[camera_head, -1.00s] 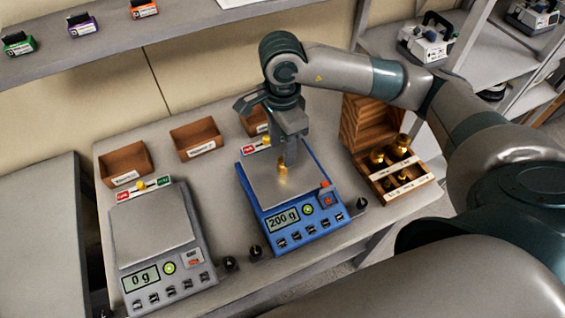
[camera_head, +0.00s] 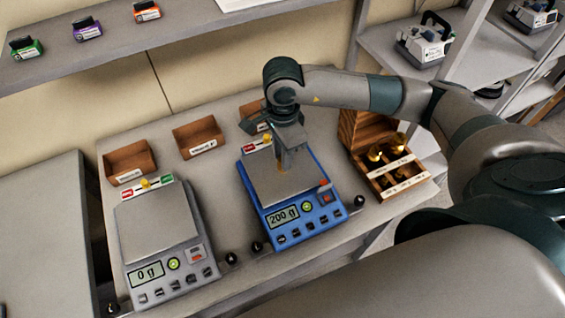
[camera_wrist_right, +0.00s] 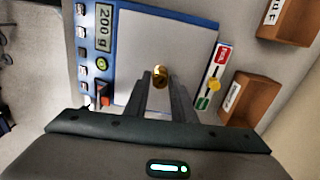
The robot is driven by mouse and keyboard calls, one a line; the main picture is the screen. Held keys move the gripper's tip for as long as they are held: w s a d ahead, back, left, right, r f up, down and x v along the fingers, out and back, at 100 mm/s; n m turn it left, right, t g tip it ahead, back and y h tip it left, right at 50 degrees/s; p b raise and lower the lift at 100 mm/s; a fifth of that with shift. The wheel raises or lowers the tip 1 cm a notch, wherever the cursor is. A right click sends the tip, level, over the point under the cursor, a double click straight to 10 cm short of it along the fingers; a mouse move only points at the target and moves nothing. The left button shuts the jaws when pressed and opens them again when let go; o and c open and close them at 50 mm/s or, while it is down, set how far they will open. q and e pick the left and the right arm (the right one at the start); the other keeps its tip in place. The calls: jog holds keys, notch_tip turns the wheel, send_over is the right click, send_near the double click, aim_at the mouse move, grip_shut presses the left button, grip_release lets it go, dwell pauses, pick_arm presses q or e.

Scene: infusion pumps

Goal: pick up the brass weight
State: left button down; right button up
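The brass weight (camera_wrist_right: 160,76) stands on the pan of the blue scale (camera_head: 290,222), whose display reads 200 g. In the head view only a small part of the weight (camera_head: 281,170) shows beside the fingers. My right gripper (camera_head: 283,166) points down over the pan. In the right wrist view its two fingers (camera_wrist_right: 160,88) stand on either side of the weight, with what look like slim gaps. It appears open around the weight. My left gripper is not in view.
A grey scale (camera_head: 158,222) reading 0 g stands to the left. A wooden box (camera_head: 395,190) with more brass weights is at the right. Small brown bins (camera_head: 130,162) line the back of the table. A shelf (camera_head: 180,35) runs above them.

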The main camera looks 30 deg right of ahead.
grip_shut()
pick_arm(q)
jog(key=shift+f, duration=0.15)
pick_arm(e)
jog(key=shift+r, duration=0.1)
